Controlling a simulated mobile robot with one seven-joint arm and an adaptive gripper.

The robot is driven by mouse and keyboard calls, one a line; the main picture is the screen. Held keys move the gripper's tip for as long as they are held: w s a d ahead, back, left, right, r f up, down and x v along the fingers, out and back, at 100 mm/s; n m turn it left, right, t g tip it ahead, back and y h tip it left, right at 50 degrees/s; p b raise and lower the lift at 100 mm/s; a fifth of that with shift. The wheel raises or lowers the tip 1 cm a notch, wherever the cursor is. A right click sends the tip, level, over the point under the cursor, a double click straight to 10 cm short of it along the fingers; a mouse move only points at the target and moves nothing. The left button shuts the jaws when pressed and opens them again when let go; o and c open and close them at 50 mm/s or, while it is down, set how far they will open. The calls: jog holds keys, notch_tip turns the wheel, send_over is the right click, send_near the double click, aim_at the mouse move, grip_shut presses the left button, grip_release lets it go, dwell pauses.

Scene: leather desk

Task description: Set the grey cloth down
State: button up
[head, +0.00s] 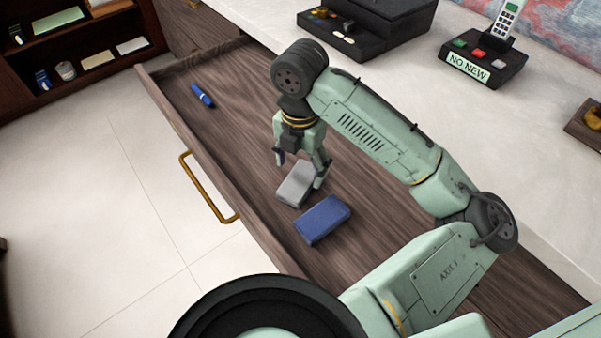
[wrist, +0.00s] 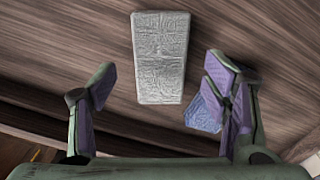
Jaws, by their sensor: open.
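The grey cloth (head: 297,184) is a folded, block-like piece lying on the wooden bottom of an open drawer (head: 232,95). In the wrist view the grey cloth (wrist: 160,57) lies flat beyond the fingertips, between the lines of the two fingers. My gripper (head: 302,163) is just above the cloth in the head view, with one finger beside its right edge. In the wrist view my gripper (wrist: 160,85) has its fingers wide apart with nothing between them. Whether a finger touches the cloth is unclear.
A folded blue cloth (head: 322,220) lies close to the grey one and shows behind the right finger in the wrist view (wrist: 205,108). A blue marker-like item (head: 202,95) lies at the drawer's far left. The drawer bottom between them is bare. A phone (head: 487,55) stands on the desk.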

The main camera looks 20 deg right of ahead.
aim_at(300, 177)
notch_tip(300, 177, up, 8)
jog(key=shift+r, duration=0.1)
dwell(1.4)
